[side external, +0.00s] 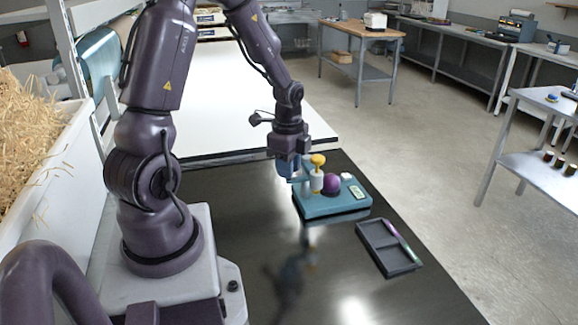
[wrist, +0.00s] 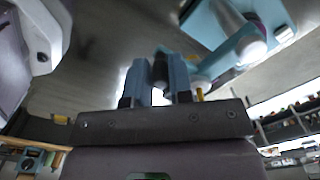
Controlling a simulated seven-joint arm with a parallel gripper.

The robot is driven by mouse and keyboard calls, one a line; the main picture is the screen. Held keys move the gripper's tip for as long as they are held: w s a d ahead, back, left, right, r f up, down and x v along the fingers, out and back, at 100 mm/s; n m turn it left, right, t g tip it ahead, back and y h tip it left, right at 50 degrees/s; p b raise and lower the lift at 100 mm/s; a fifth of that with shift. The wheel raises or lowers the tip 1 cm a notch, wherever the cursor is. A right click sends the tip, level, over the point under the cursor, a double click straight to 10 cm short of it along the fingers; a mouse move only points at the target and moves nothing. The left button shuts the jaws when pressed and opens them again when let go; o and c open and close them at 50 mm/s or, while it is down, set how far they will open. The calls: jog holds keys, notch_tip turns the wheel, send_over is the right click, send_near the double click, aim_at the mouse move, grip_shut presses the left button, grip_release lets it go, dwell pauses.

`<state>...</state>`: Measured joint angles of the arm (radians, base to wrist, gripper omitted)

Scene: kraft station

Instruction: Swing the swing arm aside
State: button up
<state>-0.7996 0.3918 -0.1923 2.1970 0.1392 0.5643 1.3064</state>
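A teal base (side external: 335,205) stands on the dark table, with a purple ball (side external: 331,184), a yellow knob (side external: 318,160) on a pale post and a small white block on it. A light blue swing arm (side external: 301,176) shows at its left side. In the wrist view the swing arm (wrist: 215,64) reaches from the teal base (wrist: 205,22) at upper right toward my fingers. My gripper (side external: 286,170) points down at the left of the base. Its blue fingers (wrist: 160,78) stand a little apart, with something dark between them; whether they grip it is unclear.
A dark tray (side external: 378,258) with a purple and green pen-like item (side external: 402,240) lies at the front right of the base. The dark table is clear in front of the base. A white bin of straw (side external: 70,150) stands at the left.

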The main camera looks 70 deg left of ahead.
jog(key=o, duration=0.3)
notch_tip(320, 180, up, 13)
dwell(0.5)
dwell(0.4)
